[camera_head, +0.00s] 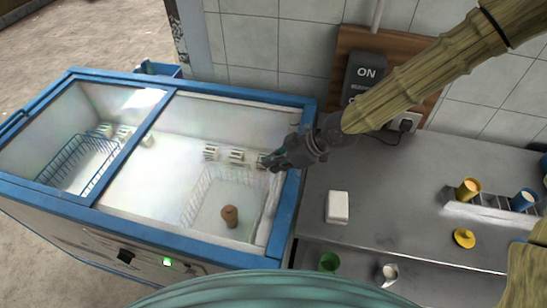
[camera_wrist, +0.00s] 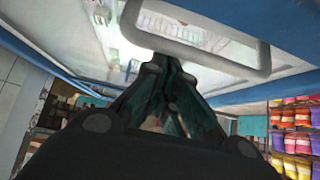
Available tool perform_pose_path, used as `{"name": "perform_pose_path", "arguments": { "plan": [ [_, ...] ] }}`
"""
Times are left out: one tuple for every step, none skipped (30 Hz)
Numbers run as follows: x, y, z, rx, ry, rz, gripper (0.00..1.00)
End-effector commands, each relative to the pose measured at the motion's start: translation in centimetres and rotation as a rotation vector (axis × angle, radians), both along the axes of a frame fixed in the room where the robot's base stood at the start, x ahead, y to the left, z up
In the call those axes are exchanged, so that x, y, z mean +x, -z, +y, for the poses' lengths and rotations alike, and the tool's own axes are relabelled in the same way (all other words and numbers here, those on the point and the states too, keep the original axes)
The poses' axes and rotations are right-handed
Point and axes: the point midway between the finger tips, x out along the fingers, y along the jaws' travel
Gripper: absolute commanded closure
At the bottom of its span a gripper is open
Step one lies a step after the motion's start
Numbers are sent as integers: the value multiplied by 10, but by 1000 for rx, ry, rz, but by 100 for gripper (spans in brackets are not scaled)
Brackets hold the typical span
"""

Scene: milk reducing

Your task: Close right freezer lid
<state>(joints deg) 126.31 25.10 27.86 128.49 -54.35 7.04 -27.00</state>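The chest freezer (camera_head: 215,255) has a blue frame and stands at left in the head view. A blue-framed glass pane (camera_head: 135,105) covers its left part. The right section (camera_head: 165,185) shows its white inside clearly; I cannot tell whether clear glass covers it. My gripper (camera_head: 270,161) is over the freezer's right rim, pointing left. Its dark fingers (camera_wrist: 170,68) converge in the wrist view and look shut. Their tips are at the lower edge of a pale grey rounded loop (camera_wrist: 215,62), which looks like a handle. I cannot tell whether they touch it.
A wire basket (camera_head: 210,190) and a brown item (camera_head: 230,215) are inside the freezer. A grey counter (camera_head: 390,200) at right holds a white box (camera_head: 337,207) and cups in a rack (camera_head: 490,213). An ON switch box (camera_head: 363,75) is on the tiled wall behind my arm.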

Motion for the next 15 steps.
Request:
{"name": "perform_pose_path", "arguments": {
  "plan": [
    [-1, 2, -2, -4, -1, 5, 100],
    [-1, 2, -2, -5, -1, 4, 100],
    [-2, 2, -3, -5, -2, 5, 100],
    [-2, 3, -3, -5, -2, 5, 100],
    [-2, 3, -3, -6, -1, 5, 100],
    [-2, 3, -4, -6, -1, 5, 100],
    [-2, 3, -4, -6, 0, 6, 100],
    [-2, 3, -4, -6, 0, 6, 100],
    [-2, 3, -4, -7, 0, 6, 100],
    [-2, 4, -4, -7, 1, 7, 100],
    [-2, 4, -5, -7, 1, 7, 100],
    [-2, 4, -5, -8, 1, 7, 100],
    [-2, 4, -5, -8, 2, 7, 100],
    [-2, 4, -5, -8, 2, 8, 100],
    [-2, 4, -4, -8, 2, 8, 100]
  ]
}}
